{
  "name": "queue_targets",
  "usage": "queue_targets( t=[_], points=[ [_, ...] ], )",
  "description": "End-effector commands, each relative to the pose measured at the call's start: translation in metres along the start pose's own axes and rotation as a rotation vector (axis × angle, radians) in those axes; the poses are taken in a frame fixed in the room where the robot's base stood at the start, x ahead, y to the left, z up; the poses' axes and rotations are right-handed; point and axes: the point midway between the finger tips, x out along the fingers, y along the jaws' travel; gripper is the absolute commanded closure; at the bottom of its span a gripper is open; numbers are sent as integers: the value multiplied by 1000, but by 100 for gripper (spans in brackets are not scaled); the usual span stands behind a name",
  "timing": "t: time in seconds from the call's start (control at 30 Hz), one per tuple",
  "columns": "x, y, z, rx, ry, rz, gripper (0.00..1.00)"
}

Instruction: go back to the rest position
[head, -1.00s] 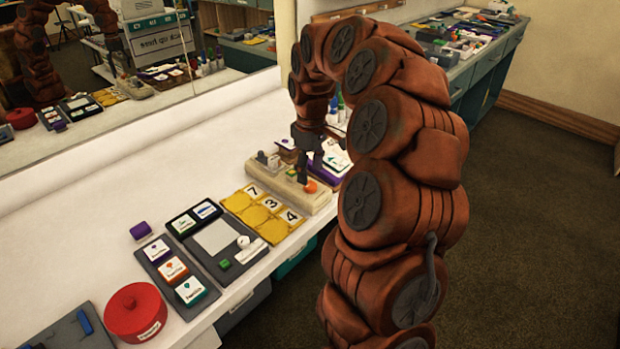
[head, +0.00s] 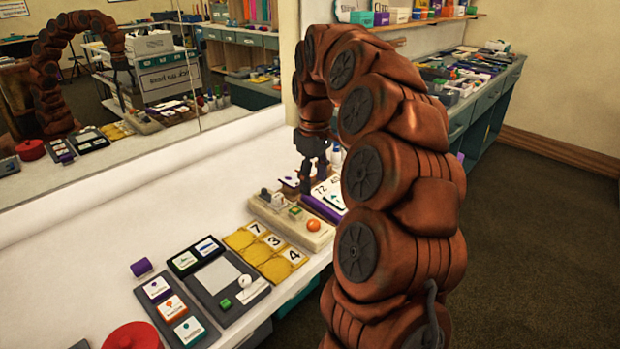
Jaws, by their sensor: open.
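My brown, segmented arm arches over the right of the counter. My dark gripper (head: 314,184) hangs from its end, pointing down, open, with nothing seen between its fingers. It is above and behind the beige board (head: 270,222), near a purple-edged card holder (head: 322,208). The board carries a small green block (head: 295,211), an orange ball (head: 313,225) and grey pieces. My arm hides part of the counter behind it.
Yellow number tiles (head: 274,242), a dark card tray (head: 221,303), a purple roll (head: 141,267) and a red round tin (head: 133,337) line the white counter (head: 100,275). A mirror (head: 130,150) stands along the back. Floor at right (head: 545,230) is clear.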

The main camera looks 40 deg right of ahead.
Motion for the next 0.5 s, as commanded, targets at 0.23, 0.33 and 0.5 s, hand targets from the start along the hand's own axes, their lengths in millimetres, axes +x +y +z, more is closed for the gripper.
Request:
queue_targets(
  t=[0.23, 0.33, 0.5],
  points=[
    [0, 0, 0, 0, 0, 0, 40],
    [0, 0, 0, 0, 0, 0, 40],
    [-5, -9, 0, -5, 1, -1, 40]
  ],
)
